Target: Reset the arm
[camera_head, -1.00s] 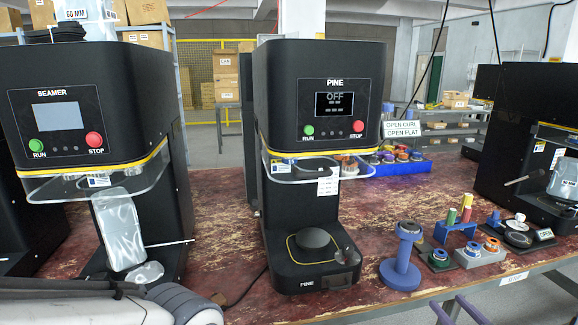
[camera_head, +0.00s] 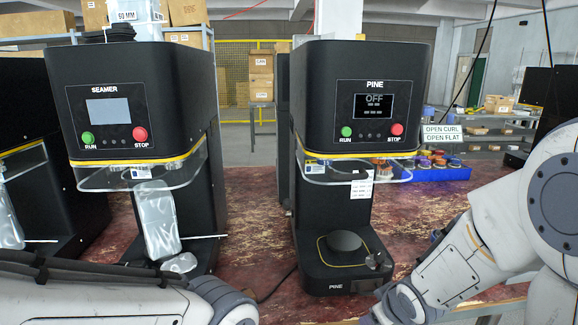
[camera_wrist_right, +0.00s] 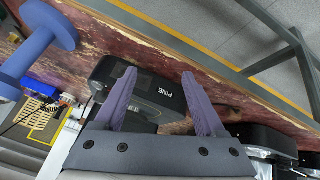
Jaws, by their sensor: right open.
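My right arm comes in from the right in the head view, bent down toward the front edge of the bench; its fingers are below the frame. In the right wrist view my right gripper (camera_wrist_right: 160,74) is open, with two purple-grey fingers apart and nothing between them. Beyond them is the black base of the PINE machine (camera_wrist_right: 158,92). My left forearm lies across the lower left of the head view; its gripper is not seen. The PINE machine (camera_head: 365,95) shows OFF on its screen. The SEAMER machine (camera_head: 130,95) stands to its left.
A blue spool-shaped stand (camera_wrist_right: 38,48) is close to the right gripper's left side in the wrist view. A blue rack (camera_head: 440,172) stands behind PINE on the worn red bench (camera_head: 250,205). A silver pouch (camera_head: 157,220) leans in SEAMER. Bench between the machines is mostly clear.

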